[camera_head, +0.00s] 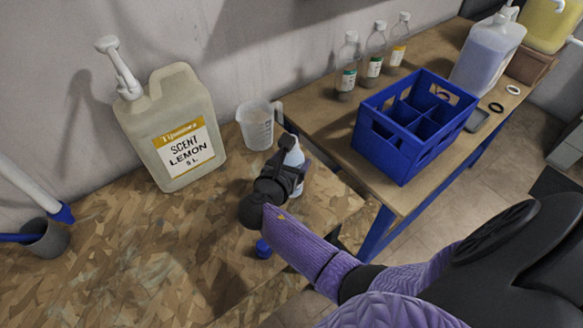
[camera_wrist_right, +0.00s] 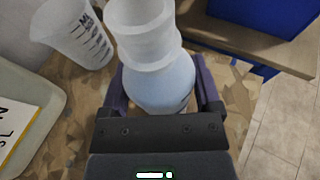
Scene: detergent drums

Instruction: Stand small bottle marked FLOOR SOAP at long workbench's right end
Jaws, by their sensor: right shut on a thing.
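My right gripper (camera_head: 278,180) is shut on a small pale blue bottle (camera_head: 293,158) with a white neck. In the right wrist view the bottle (camera_wrist_right: 158,82) sits between the two fingers, its open-looking white neck towards the camera. No lettering shows on it, so I cannot read FLOOR SOAP. The bottle looks roughly upright over the right part of the chipboard-topped bench (camera_head: 110,255). Whether its base touches the top is hidden by my gripper. My left gripper is not in view.
A SCENT LEMON jug (camera_head: 175,110) and a clear measuring jug (camera_head: 256,128) stand behind my gripper. A blue cap (camera_head: 263,249) lies in front. Beyond a gap, another bench (camera_head: 310,105) bears a blue crate (camera_head: 388,150), several bottles and canisters. Chipboard near the bench's right edge is clear.

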